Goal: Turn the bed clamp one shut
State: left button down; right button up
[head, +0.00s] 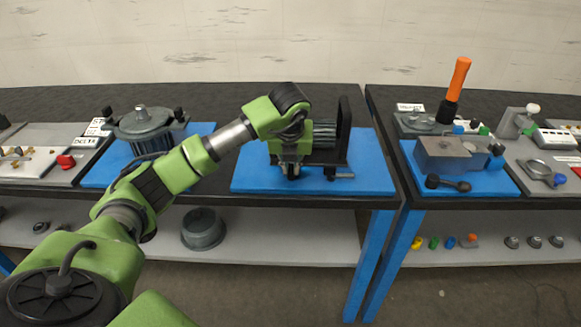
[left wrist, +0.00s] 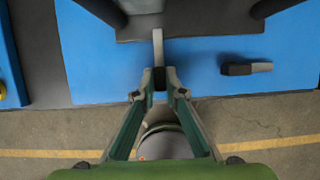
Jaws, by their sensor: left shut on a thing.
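My left gripper (head: 290,172) is at the front of the middle blue mat (head: 377,182), below a dark motor unit with a black upright bracket (head: 344,125). In the left wrist view my left gripper (left wrist: 159,78) is shut on a slim grey lever (left wrist: 158,47) that points toward the bench's front edge. No label shows which clamp is number one. My right gripper is not in view.
A grey ribbed motor (head: 145,130) stands on the left blue mat. On the right bench are a grey block (head: 447,152) and an orange-handled tool (head: 459,78). A dark round tub (head: 203,230) sits on the lower shelf. A gap separates the two benches.

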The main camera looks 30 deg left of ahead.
pick_arm(q)
jog(key=shift+r, duration=0.1)
dwell(0.4)
jog(key=c, duration=2.1)
grip_release()
jog(key=v, duration=1.2)
jog(key=shift+d, duration=0.15)
jog(key=shift+d, duration=0.1)
